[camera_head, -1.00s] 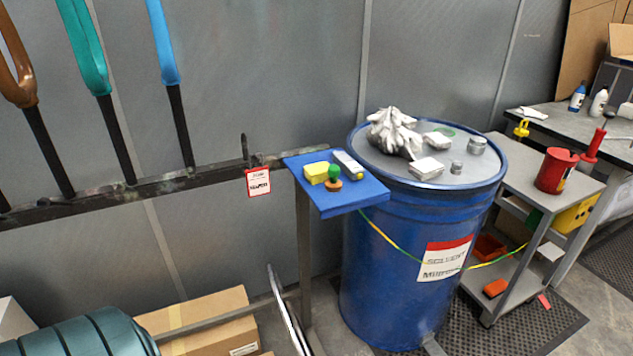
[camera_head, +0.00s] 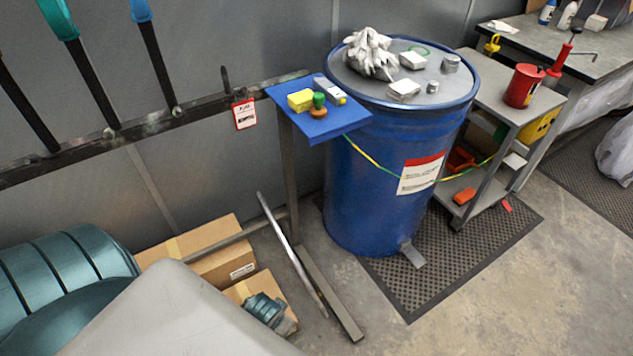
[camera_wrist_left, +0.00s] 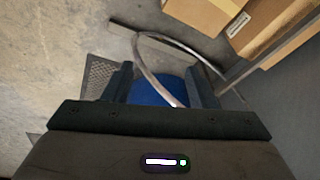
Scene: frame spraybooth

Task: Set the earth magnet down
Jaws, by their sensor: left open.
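The blue shelf (camera_head: 335,124) holds an upright piece with a green knob on a round brown-orange base (camera_head: 319,106). I take it for the earth magnet. A green-and-yellow cable (camera_head: 369,153) runs from near the shelf across the blue drum; where it joins at the shelf is unclear. My left gripper (camera_wrist_left: 161,80) shows only in the left wrist view. Its two dark fingers are apart, with nothing held between them. Blue and a curved pale metal bar (camera_wrist_left: 145,58) show beyond the fingers. My right gripper is in neither view.
A yellow block (camera_head: 300,100) and a grey device (camera_head: 329,91) crowd the shelf. The blue drum (camera_head: 375,205) stands right beside it, with gloves (camera_head: 371,53) and small tins on its lid. A trolley (camera_head: 516,106) is farther right. Cardboard boxes (camera_head: 205,250) lie below.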

